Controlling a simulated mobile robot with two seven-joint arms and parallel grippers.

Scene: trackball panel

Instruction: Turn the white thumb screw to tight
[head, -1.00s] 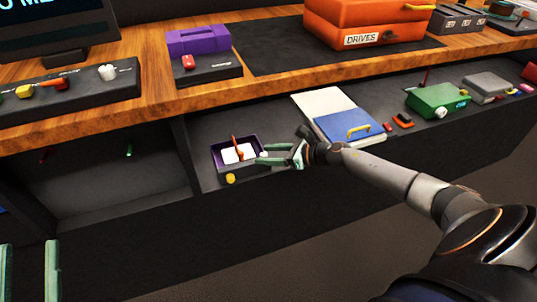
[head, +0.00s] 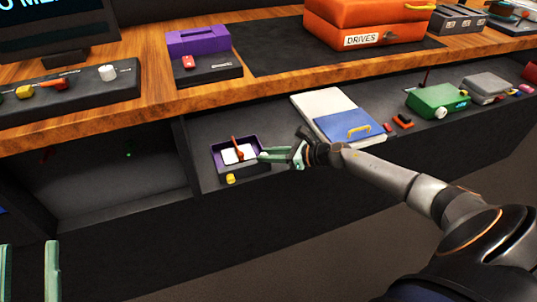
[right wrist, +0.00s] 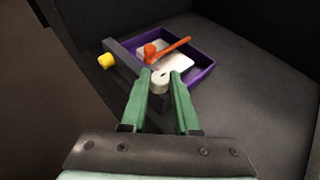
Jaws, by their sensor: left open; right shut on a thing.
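The white thumb screw (right wrist: 160,83) shows in the right wrist view between my right fingertips. It sits at the end of the dark bar of a small purple-rimmed box (right wrist: 203,74), which also stands on the lower shelf in the head view (head: 215,151). My right gripper (right wrist: 160,84) is shut on the screw; in the head view its green fingertips (head: 262,156) reach the box's right side and mostly hide the screw. The screw's marking and tightness cannot be told. My left gripper (head: 28,262) is open and empty at the lower left.
The box holds a white piece (right wrist: 178,64) and an orange-red lever (right wrist: 168,47); a yellow knob (right wrist: 106,61) is on its front. A blue-and-white case (head: 346,124) lies to the right. Another white knob (head: 107,72) is on a desk panel above.

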